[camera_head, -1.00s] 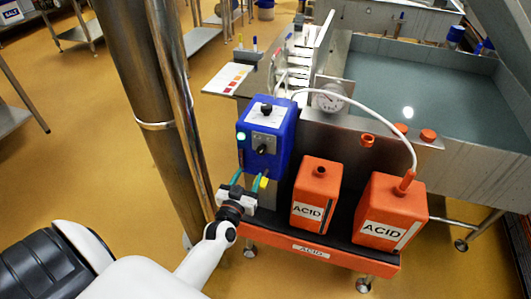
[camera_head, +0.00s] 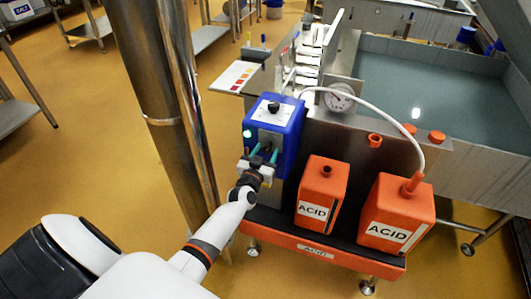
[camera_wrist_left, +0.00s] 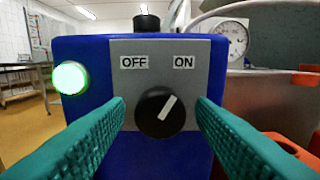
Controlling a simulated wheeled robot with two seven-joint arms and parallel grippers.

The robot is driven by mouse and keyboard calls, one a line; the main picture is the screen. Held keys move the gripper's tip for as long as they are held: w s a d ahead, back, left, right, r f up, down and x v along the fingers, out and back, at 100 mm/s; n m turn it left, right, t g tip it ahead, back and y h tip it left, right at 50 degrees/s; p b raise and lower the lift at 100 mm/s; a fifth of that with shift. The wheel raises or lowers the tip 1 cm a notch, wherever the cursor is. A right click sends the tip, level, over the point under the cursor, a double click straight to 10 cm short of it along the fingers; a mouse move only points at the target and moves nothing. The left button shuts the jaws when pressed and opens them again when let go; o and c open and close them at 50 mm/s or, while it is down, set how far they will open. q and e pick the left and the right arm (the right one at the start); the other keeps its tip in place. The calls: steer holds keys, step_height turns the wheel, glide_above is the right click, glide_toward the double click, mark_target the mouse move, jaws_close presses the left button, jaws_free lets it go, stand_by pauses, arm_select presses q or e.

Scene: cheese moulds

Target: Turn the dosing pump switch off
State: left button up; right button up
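The blue dosing pump (camera_head: 285,125) stands on the left end of the orange acid stand. In the left wrist view its grey plate carries OFF and ON labels and a black rotary switch (camera_wrist_left: 160,113). The switch's white mark points up and right, toward ON. A green lamp (camera_wrist_left: 70,78) is lit on the pump's left. My left gripper (camera_head: 264,152) is in front of the pump. In the left wrist view its two teal fingers (camera_wrist_left: 160,115) are apart on either side of the switch, with gaps visible. My right gripper is not in view.
Two orange ACID canisters (camera_head: 322,192) (camera_head: 398,215) stand right of the pump, close to my left gripper. A white hose (camera_head: 395,118) arcs over to the right canister. A dial gauge (camera_head: 339,98) sits behind.

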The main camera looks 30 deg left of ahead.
arm_select(q)
steer(key=c, duration=0.9)
steer(key=shift+o, duration=0.2)
steer(key=n, duration=0.5)
steer(key=shift+n+b, duration=0.35)
steer(key=shift+n, duration=0.05)
steer(key=n+b, duration=0.1)
steer(key=n, duration=0.4)
steer(key=shift+d+n, duration=0.1)
steer(key=shift+n, duration=0.3)
steer(key=o, duration=1)
steer(key=shift+c, duration=0.2)
